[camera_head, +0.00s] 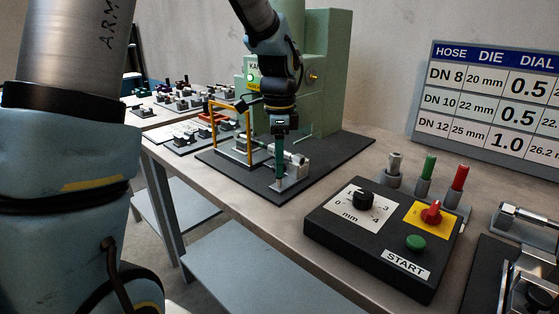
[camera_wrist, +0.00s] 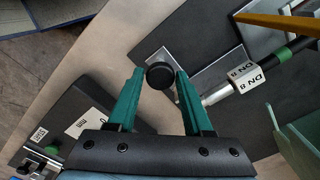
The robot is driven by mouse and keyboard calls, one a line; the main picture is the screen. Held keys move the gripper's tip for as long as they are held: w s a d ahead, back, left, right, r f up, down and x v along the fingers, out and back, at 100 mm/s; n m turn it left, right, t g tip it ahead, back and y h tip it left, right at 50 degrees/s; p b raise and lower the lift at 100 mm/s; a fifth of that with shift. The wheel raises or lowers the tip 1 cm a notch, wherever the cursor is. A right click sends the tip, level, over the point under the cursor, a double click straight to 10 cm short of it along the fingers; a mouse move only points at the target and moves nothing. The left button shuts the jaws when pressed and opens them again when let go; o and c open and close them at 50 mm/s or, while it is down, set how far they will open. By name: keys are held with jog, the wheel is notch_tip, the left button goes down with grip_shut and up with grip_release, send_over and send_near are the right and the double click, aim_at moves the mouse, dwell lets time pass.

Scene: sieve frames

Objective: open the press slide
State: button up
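The green press (camera_head: 325,75) stands at the back of the table on a dark base plate (camera_head: 235,174). My gripper (camera_head: 280,178) points down over the front part of that plate. In the wrist view its teal fingers (camera_wrist: 160,76) are apart, and a round black knob (camera_wrist: 159,77) shows between their tips with a small gap on each side. I cannot tell whether the knob is at fingertip height or lower. A silver metal plate (camera_wrist: 187,52) lies beside the knob. The slide itself is hard to make out; in the head view my fingers hide the knob.
A hose with DN 8 labels (camera_wrist: 250,78) lies close to the right fingertip in the wrist view. A yellow guard frame (camera_head: 231,128) stands left of my gripper. The control box (camera_head: 383,237) and coloured pegs (camera_head: 428,167) are nearer, on the right.

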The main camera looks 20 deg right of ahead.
jog(key=o, duration=0.3)
notch_tip(320, 180, up, 11)
jog(key=shift+f+b, duration=0.1)
jog(key=shift+b, duration=0.55)
jog(key=s+a+f+n, duration=0.1)
jog(key=a+f+n, duration=0.4)
jog(key=a, duration=0.3)
jog(key=s+a+f+n+t, duration=0.1)
jog(key=s+a+f+n, duration=0.1)
jog(key=a+f+n, duration=0.3)
jog(key=s+a+f+n, duration=0.2)
jog(key=a+f+n, duration=0.3)
jog(key=a+n, duration=0.5)
jog(key=shift+a+f+t, duration=0.15)
jog(key=shift+a, duration=0.6)
jog(key=shift+a+f+t, duration=0.1)
jog(key=shift+a+t, duration=0.05)
jog(key=shift+a, duration=0.6)
